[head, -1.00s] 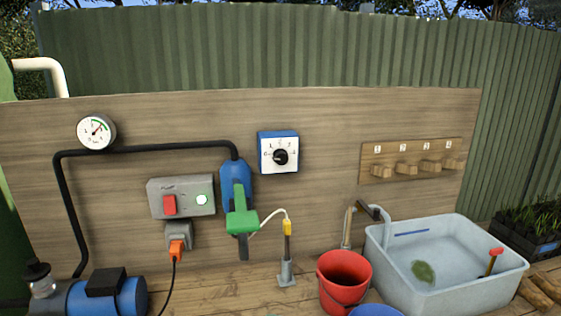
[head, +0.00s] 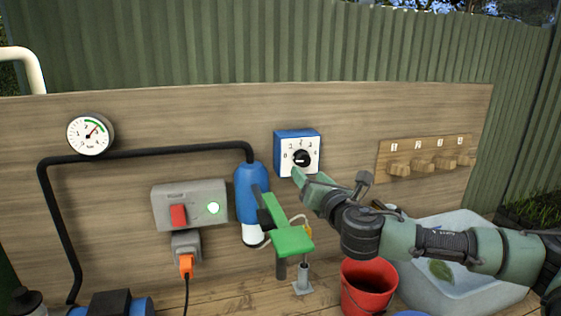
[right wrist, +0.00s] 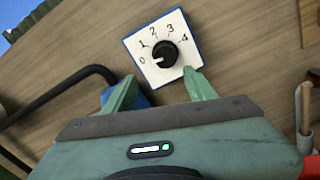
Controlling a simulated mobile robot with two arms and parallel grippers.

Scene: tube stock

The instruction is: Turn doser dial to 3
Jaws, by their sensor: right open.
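The doser (head: 281,134) is a blue box on the wooden panel with a white face. It also shows in the right wrist view (right wrist: 186,18). Its round black dial (right wrist: 164,54) sits amid the numbers 0 to 4, and its white mark points at 0. My right gripper (head: 299,173) is just below the doser face in the head view. In the right wrist view, its two open green fingers (right wrist: 160,88) are spread below the dial, apart from it and empty. My left gripper is not in view.
A blue cylinder (head: 251,190) and a green piece (head: 292,241) are left of and below the doser. A grey switch box (head: 190,203) with a red switch is further left. A red bucket (head: 368,287) and a grey basin (head: 420,285) are under my right arm. Numbered wooden pegs (head: 423,163) are at right.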

